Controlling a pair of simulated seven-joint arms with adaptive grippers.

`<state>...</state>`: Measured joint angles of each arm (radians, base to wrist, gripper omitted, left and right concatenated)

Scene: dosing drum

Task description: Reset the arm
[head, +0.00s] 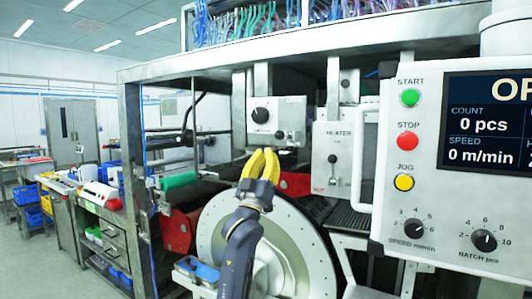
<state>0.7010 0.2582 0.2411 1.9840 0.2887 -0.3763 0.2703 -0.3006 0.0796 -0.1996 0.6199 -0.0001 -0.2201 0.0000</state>
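My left gripper (263,153) has yellow fingers and stands in front of the large pale drum disc (293,251), pointing up and away. Its fingertips look close together, and whether a gap is left between them is not clear. I see nothing held between them. The control panel (393,210) on the right carries a green START, a red STOP and a yellow JOG button, two black knobs and a dark display. The display reads 0 pcs and 0 m/min. My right gripper is not in view.
A grey box with a black knob (261,115) and a HEATER box (338,150) hang behind the gripper. A steel frame post (134,180) stands to the left. A side bench (85,205) with drawers stands farther left, beside open floor.

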